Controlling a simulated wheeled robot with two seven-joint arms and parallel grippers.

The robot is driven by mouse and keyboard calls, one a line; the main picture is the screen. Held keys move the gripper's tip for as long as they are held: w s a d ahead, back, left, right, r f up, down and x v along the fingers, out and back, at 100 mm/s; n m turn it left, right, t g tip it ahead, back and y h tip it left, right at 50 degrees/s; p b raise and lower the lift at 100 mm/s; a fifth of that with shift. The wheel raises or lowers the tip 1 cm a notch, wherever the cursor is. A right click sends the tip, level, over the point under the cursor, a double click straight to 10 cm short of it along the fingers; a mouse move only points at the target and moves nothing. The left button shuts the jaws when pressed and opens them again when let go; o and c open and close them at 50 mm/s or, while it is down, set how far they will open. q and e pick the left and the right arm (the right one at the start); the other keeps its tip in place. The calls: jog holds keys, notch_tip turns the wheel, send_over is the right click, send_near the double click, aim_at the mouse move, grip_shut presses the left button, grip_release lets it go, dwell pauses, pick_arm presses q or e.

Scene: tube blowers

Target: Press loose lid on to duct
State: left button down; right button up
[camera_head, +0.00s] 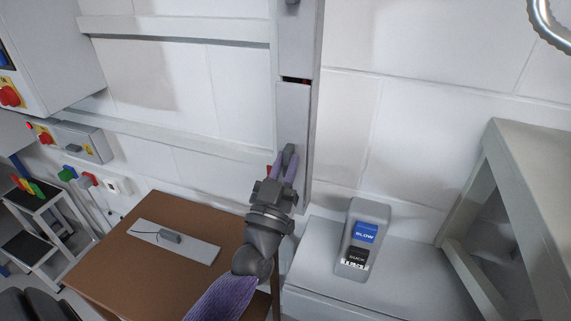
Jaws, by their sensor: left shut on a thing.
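A tall grey duct (314,100) runs vertically down the white wall. A long light-grey lid (292,112) stands upright along its lower front, and a small dark gap with a bit of red shows at its top end, below the upper cover (297,40). My left gripper (286,161) reaches up from below with its purple fingers shut on a small grey handle (289,151) on the lid. Whether the lid's edges sit flush is hard to tell. The gripper hides part of the lid's lower end. My right gripper is not in view.
A brown table (120,262) at lower left bears a pale plate (172,242) with a grey block. A grey box with blue BLOW and black switches (361,238) is on a grey cabinet (325,240) at right. A grey frame (505,170) stands far right.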

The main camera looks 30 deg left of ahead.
pick_arm(q)
jog(key=shift+w+a, duration=0.15)
jog(key=shift+w, duration=0.5)
dwell(0.8)
